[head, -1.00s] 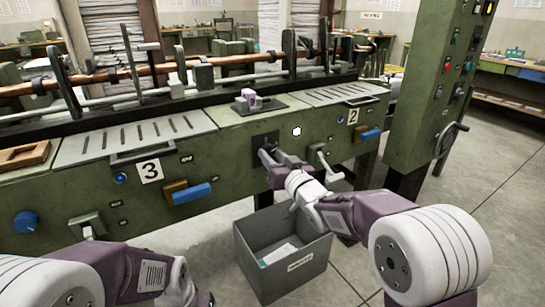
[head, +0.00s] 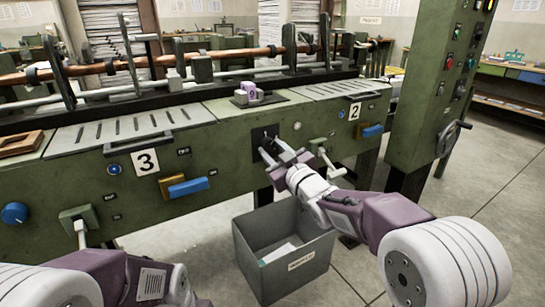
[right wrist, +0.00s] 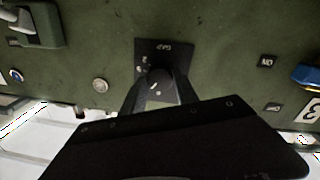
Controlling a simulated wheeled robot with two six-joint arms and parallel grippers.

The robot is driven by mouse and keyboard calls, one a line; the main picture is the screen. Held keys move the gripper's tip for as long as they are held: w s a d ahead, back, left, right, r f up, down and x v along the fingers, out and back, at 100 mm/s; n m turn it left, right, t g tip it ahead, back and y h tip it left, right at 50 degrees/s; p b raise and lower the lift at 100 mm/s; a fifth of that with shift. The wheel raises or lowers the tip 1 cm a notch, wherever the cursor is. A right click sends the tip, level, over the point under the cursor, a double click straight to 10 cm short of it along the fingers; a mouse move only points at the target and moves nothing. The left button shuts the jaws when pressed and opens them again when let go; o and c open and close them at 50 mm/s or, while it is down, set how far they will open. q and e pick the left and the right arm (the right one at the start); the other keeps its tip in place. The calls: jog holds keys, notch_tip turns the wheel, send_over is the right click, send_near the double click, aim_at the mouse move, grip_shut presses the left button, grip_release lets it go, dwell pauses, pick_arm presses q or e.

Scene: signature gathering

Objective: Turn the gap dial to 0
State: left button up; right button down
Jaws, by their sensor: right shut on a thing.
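The gap dial (right wrist: 158,86) is a dark round knob with a small white mark. It sits on a black plate labelled GAP (right wrist: 165,50), which appears upside down in the right wrist view. The plate (head: 259,135) is on the green machine's front in the head view. My right gripper (head: 267,148) reaches the plate from the front. In the right wrist view its two fingers (right wrist: 160,92) stand on either side of the dial and are shut on it. The plate's scale is too small to read, and the fingers hide part of the dial. My left gripper is out of view.
A white lever (head: 328,162) stands just right of my right gripper. An open grey bin (head: 285,262) is on the floor below. Blue handles (head: 188,187), a blue knob (head: 15,213) and another lever (head: 80,230) stick out of the machine front. A control cabinet (head: 435,90) stands at the right.

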jog(key=n+b, duration=0.1)
jog(key=n, duration=0.1)
jog(key=n+b, duration=0.1)
jog(key=shift+f+n, duration=0.2)
jog(key=shift+n, duration=0.2)
jog(key=shift+n+y+b, duration=0.4)
jog(key=shift+n+b, duration=0.75)
jog(key=shift+n, duration=0.85)
jog(key=shift+d+r, duration=0.1)
jog(key=c, duration=0.9)
grip_release()
